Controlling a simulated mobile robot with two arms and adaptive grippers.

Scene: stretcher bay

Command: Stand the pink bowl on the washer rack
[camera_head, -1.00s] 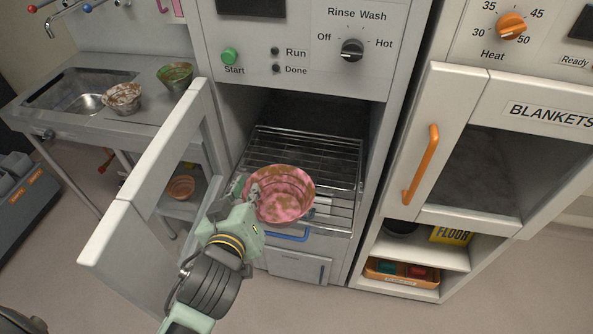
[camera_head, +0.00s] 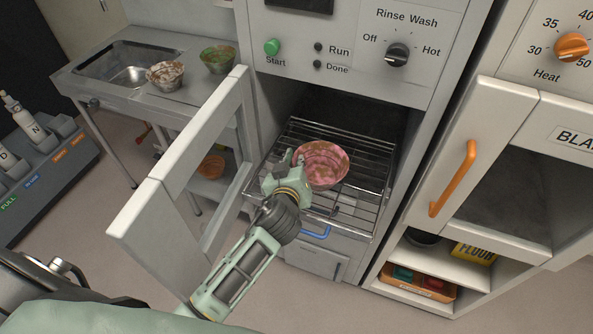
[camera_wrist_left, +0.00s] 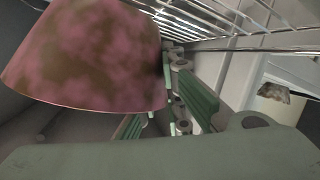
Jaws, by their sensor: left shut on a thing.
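The pink bowl (camera_head: 322,165) has brown-green stains and its open side faces up in the head view. My left gripper (camera_head: 290,163) is shut on the left side of its rim. The bowl is over the wire washer rack (camera_head: 368,187), inside its outline; I cannot tell whether it touches the wires. The left wrist view shows the bowl (camera_wrist_left: 85,55) large at upper left, beside my left gripper's fingers (camera_wrist_left: 168,112), with the rack wires (camera_wrist_left: 240,25) close by. My right gripper is not in view.
The washer door (camera_head: 190,145) stands open left of the rack. A brown-stained bowl (camera_head: 166,76) and a green-stained bowl (camera_head: 218,61) stand on the sink counter (camera_head: 185,100). The blanket warmer (camera_head: 490,170) is at right. Rack wires right of the bowl are bare.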

